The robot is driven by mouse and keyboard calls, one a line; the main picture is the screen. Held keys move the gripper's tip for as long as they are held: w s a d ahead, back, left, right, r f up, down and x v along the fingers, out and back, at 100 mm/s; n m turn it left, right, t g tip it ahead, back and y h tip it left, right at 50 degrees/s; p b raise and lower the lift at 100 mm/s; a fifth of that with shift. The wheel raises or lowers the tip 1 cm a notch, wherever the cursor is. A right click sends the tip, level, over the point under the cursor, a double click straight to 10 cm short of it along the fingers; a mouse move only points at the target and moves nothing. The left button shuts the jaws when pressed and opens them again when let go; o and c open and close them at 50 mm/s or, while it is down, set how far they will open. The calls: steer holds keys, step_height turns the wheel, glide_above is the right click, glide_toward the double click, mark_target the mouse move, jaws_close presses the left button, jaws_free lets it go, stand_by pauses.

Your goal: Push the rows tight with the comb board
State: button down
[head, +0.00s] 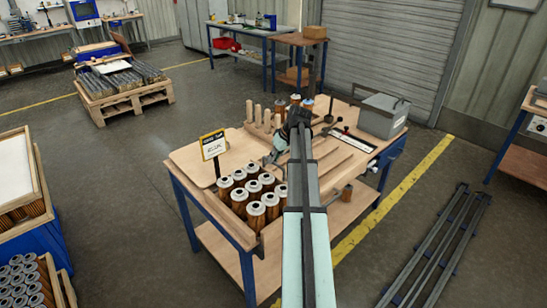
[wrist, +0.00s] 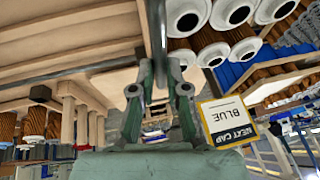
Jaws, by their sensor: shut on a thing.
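The cartridges (head: 256,208), brown pleated with white ring tops, stand in close rows at the bench's near left corner. Their tops also show along the upper right of the wrist view (wrist: 213,54). My gripper (head: 293,116) is beyond them, low over the middle of the bench. In the wrist view its two fingers (wrist: 161,66) are close together around a narrow dark piece, which I take to be part of the comb board (wrist: 155,25). My arm hides most of it in the head view. Pale wooden bars (wrist: 85,69) lie beside the fingers; whether they belong to the board is unclear.
A sign reading "NEXT CAP BLUE" (head: 213,145) stands left of my gripper, behind the cartridges. Upright wooden pegs (head: 262,116) stand at the back, with several capped cylinders (head: 307,105) nearby. A grey box (head: 383,116) occupies the right rear. A flat wooden panel (head: 192,162) lies at left.

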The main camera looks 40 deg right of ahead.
steer(key=c, duration=1.2)
jaws_free()
steer(key=v, duration=1.2)
